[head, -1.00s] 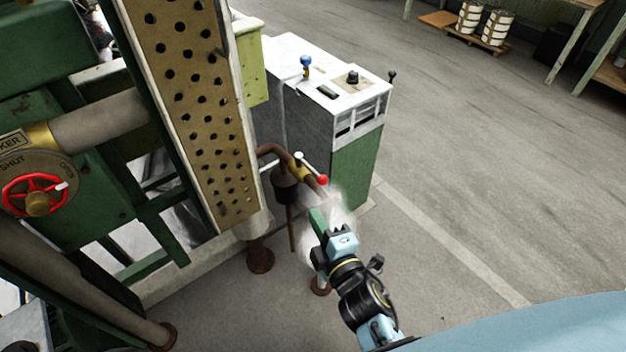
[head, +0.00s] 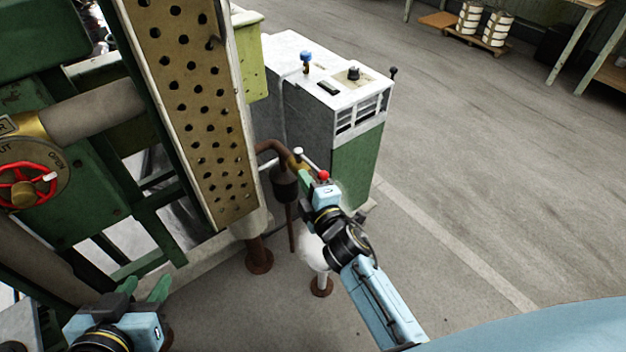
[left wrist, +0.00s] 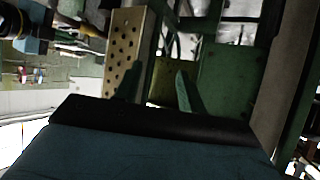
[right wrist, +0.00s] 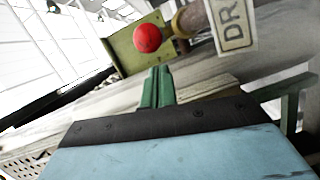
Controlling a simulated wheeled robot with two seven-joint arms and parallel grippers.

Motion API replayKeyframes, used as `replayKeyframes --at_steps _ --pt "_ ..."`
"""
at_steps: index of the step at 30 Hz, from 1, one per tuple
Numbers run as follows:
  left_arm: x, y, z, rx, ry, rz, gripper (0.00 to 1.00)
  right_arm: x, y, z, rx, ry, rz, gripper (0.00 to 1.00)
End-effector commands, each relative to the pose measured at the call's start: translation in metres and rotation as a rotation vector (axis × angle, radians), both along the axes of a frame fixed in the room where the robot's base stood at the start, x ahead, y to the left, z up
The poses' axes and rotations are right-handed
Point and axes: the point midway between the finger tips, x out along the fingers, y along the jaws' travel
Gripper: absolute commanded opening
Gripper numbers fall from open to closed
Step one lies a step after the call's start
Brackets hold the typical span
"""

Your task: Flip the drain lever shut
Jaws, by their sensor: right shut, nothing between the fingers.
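The drain lever (head: 311,163) sits on the brass-coloured valve of a brown pipe, its bar ending in a red ball (head: 323,174). In the right wrist view the red ball (right wrist: 148,38) is just beyond my fingertips, beside a tag reading "DR" (right wrist: 235,25). My right gripper (head: 304,178) is shut and empty, just below the lever; whether it touches is unclear. Its closed green fingers also show in the right wrist view (right wrist: 157,85). My left gripper (head: 145,283) is open and empty at the lower left, with its fingers apart in the left wrist view (left wrist: 157,75).
White vapour or spray (head: 314,250) hangs below the valve around the pipe outlet. A grey and green cabinet (head: 355,160) stands behind it. A perforated panel (head: 190,100) and a red handwheel (head: 25,183) are to the left. Open floor (head: 480,180) lies to the right.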

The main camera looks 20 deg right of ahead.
Motion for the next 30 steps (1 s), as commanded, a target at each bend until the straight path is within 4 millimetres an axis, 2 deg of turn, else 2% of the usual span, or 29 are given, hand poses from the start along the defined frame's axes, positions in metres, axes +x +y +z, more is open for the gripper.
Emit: replayKeyframes --at_steps 6,19,23,30 --pt "0.008 -0.005 0.012 -0.023 -0.083 -0.007 0.4 0.007 -0.017 -0.003 0.001 -0.002 0.002 0.0" --pt "0.008 -0.005 0.014 -0.024 -0.09 -0.007 0.4 0.007 -0.019 -0.003 0.002 -0.001 0.004 0.0" --pt "0.007 -0.004 0.011 -0.017 -0.067 -0.006 0.4 0.008 -0.019 -0.003 0.0 -0.002 0.017 0.0" --pt "-0.007 0.004 -0.008 0.016 0.064 0.005 0.4 0.01 -0.017 -0.002 0.0 -0.002 0.068 0.0"
